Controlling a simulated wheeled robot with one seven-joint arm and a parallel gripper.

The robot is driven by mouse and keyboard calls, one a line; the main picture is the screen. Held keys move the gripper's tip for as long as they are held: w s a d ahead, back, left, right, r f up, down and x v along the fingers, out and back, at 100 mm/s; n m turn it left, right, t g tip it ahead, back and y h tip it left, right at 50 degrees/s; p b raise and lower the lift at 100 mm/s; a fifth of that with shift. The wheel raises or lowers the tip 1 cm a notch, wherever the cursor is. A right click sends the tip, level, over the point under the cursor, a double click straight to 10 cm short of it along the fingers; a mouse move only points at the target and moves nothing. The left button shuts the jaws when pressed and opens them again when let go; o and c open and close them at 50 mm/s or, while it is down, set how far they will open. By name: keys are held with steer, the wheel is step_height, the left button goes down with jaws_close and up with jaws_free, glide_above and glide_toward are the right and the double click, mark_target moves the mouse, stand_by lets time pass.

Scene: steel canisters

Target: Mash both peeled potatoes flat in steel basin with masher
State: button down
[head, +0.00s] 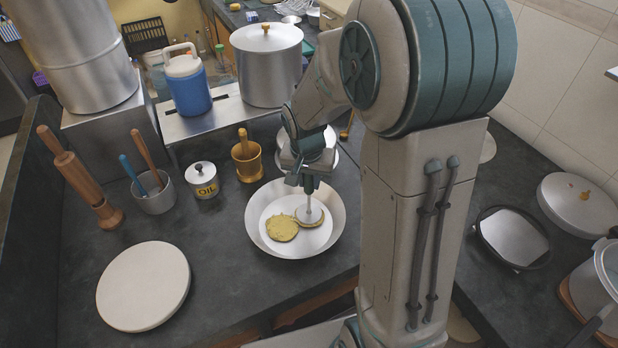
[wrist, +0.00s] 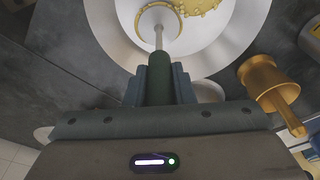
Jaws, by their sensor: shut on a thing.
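The steel basin (head: 335,200) stands on the dark counter and also shows in the wrist view (wrist: 232,38). My gripper (head: 308,180) is above it, shut on the dark green handle of the masher (head: 309,213). The masher is upright, with its round plate low in the basin. One potato (head: 281,229) lies as a flat yellow disc at the left in the basin. The other potato (head: 318,223) is under the masher plate and mostly hidden; a yellow edge shows around it. In the wrist view, the masher plate (wrist: 160,18) rests against yellow potato (wrist: 205,8).
A brass mortar (head: 247,160) with pestle and an oil canister (head: 202,181) stand behind the basin at the left. A round white board (head: 143,286) lies at the front left. A large pot (head: 267,68) and blue jug (head: 188,86) stand on a raised shelf.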

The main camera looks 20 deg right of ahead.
steer(key=shift+s+f+b, duration=0.2)
steer(key=shift+f+b, duration=0.25)
steer(key=shift+f, duration=0.15)
steer(key=shift+r, duration=0.15)
steer(key=shift+w+r+p, duration=0.15)
steer(key=shift+r+p, duration=0.45)
steer(key=shift+r, duration=0.2)
steer(key=shift+r+p, duration=2.4)
steer(key=shift+r, duration=1.2)
steer(key=shift+d+f, duration=0.1)
